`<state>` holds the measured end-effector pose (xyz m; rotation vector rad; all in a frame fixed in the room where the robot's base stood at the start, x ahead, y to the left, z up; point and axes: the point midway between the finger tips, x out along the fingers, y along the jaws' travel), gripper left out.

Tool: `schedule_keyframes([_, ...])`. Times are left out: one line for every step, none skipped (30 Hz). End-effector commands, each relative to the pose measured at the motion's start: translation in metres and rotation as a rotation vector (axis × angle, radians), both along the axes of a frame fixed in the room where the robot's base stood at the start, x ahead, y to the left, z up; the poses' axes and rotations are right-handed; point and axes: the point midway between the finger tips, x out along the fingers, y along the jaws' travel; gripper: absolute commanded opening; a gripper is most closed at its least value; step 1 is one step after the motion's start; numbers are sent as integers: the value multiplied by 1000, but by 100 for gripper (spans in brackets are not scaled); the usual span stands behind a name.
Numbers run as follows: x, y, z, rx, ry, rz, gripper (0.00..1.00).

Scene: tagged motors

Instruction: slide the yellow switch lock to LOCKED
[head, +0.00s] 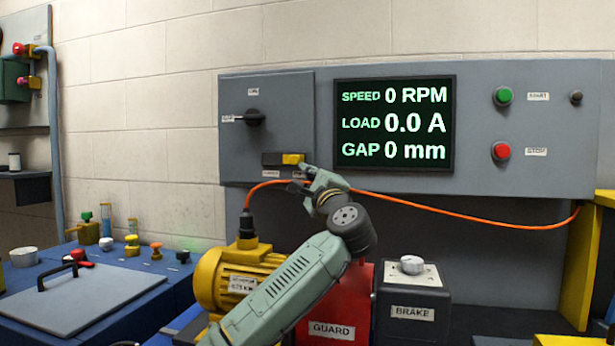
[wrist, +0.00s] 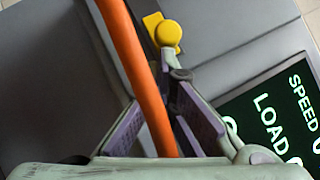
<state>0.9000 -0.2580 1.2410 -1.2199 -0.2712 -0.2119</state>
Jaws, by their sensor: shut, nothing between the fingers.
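The yellow switch lock (head: 293,158) is a small yellow slider at the right end of a short black track (head: 271,158) on the grey switch panel. A label sits under it, too small to read. My gripper (head: 303,177) is just below and in front of the lock, shut and empty. In the wrist view the yellow lock (wrist: 167,33) shows just beyond the fingertips. I cannot tell whether they touch it. The orange cable (wrist: 147,85) crosses this view close to the fingers and hides part of them.
A black rotary handle (head: 255,118) is on the panel above the lock. The display (head: 394,123) reads 0 RPM, 0.0 A and 0 mm. A yellow motor (head: 235,280), red guard (head: 335,308) and brake box (head: 412,310) stand below. The orange cable (head: 450,211) runs right from behind my gripper.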

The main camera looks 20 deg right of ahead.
Motion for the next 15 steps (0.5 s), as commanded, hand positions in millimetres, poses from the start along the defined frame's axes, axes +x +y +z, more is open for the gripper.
schedule_keyframes([0, 0, 1, 0, 0, 0, 0])
schedule_keyframes([-1, 0, 1, 0, 0, 0, 0])
schedule_keyframes([-1, 0, 1, 0, 0, 0, 0])
schedule_keyframes([-1, 0, 1, 0, 0, 0, 0])
schedule_keyframes([-1, 0, 1, 0, 0, 0, 0])
schedule_keyframes([-1, 0, 1, 0, 0, 0, 0])
schedule_keyframes([0, 0, 1, 0, 0, 0, 0])
schedule_keyframes([0, 0, 1, 0, 0, 0, 0])
schedule_keyframes([0, 0, 1, 0, 0, 0, 0])
schedule_keyframes([0, 0, 1, 0, 0, 0, 0])
schedule_keyframes([0, 0, 1, 0, 0, 0, 0])
schedule_keyframes([2, 3, 0, -1, 1, 0, 0])
schedule_keyframes([4, 6, 0, -1, 2, 1, 0])
schedule_keyframes([6, 10, 1, -2, 3, 1, 0])
schedule_keyframes([11, 17, 0, -4, 3, 2, 0])
